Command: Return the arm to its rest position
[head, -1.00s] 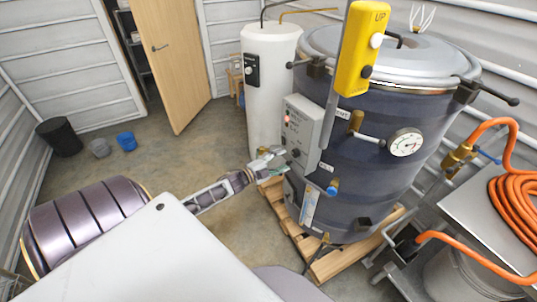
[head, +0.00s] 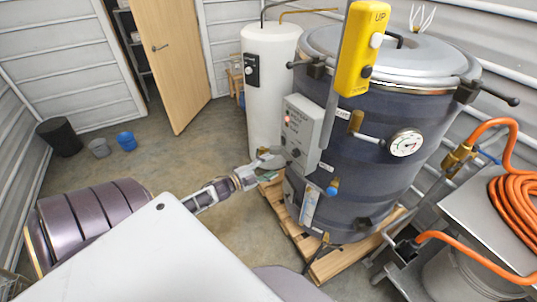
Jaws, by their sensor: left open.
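My left gripper (head: 262,166) is in the middle of the head view, at the end of my left arm (head: 208,194), which comes in from the lower left. It is open, with nothing seen between its fingers. It is in front of the lower left side of the large dark vessel (head: 375,130), near the grey control box (head: 302,128) with a lit red lamp. I cannot tell whether it touches anything. My right gripper is not in view.
The vessel stands on a wooden pallet (head: 335,262). A yellow pendant (head: 362,48) hangs in front of it. A white tank (head: 268,85) stands behind. At right is a metal bench with an orange hose (head: 515,205). Open floor (head: 140,165) lies left, with buckets by the wall.

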